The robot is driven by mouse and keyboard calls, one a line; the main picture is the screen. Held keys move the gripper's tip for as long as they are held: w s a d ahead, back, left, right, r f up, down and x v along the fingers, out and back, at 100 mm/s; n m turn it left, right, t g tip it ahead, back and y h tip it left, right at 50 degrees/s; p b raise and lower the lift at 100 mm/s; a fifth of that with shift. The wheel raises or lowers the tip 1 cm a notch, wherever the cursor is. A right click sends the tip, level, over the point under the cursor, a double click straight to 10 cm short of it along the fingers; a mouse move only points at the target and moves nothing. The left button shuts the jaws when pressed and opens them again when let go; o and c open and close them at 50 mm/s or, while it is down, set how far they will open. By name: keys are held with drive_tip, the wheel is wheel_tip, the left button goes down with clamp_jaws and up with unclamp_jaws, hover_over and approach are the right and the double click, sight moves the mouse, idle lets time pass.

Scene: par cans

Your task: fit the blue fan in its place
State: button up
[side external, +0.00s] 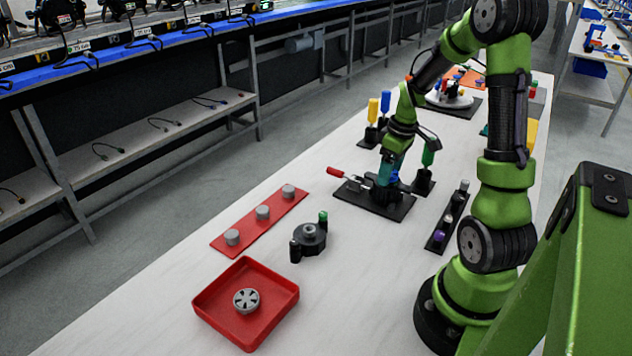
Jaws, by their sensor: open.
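My gripper (387,182) points down over a black base plate (400,212) in the middle of the table, and its jaws are open. A small blue part (394,177) shows right by the fingers; it is mostly hidden, so I cannot tell whether it is the blue fan or whether it is seated. A toggle clamp with a red handle (337,172) is on the left of the same plate. A grey round part with fan-like openings (246,300) lies in the red tray (215,312) at the front.
A red strip (248,226) with grey cylinders and a black round fixture (309,237) stand left of the plate. A black rack (447,226) with small caps is to its right. Yellow, blue and green upright handles (428,154) stand behind. The front table is mostly clear.

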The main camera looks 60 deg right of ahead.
drive_tip(key=o, duration=0.3)
drive_tip(key=shift+r, duration=0.1)
wheel_tip(320, 180, up, 17)
drive_tip(key=s, duration=0.2)
drive_tip(key=shift+f, duration=0.2)
